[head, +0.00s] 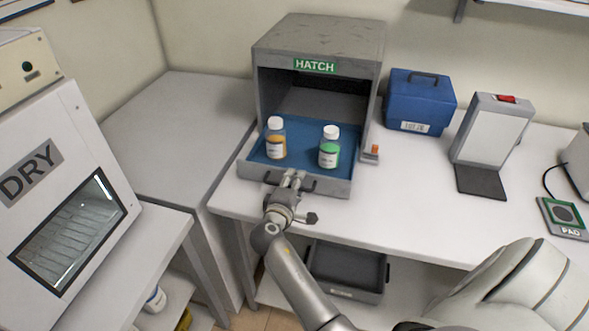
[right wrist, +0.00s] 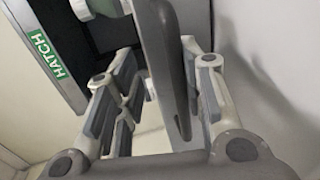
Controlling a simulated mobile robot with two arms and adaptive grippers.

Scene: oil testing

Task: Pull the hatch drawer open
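The grey hatch box (head: 316,32) stands on the white counter in the head view. Its drawer (head: 342,187) is pulled out, with a blue inside and a grey front. An orange-filled bottle (head: 275,140) and a green-filled bottle (head: 329,148) stand upright in it. My right gripper (head: 292,178) is at the middle of the dark handle (head: 309,186) on the drawer front. In the right wrist view my right gripper (right wrist: 158,85) has its fingers on both sides of a grey bar (right wrist: 165,65), apparently shut on it. My left gripper is not in view.
A blue case (head: 420,105), a grey stand with a white panel (head: 492,130) and a pad device (head: 564,215) stand to the right. The DRY machine (head: 60,190) is at the left. A grey bin (head: 345,275) sits under the counter.

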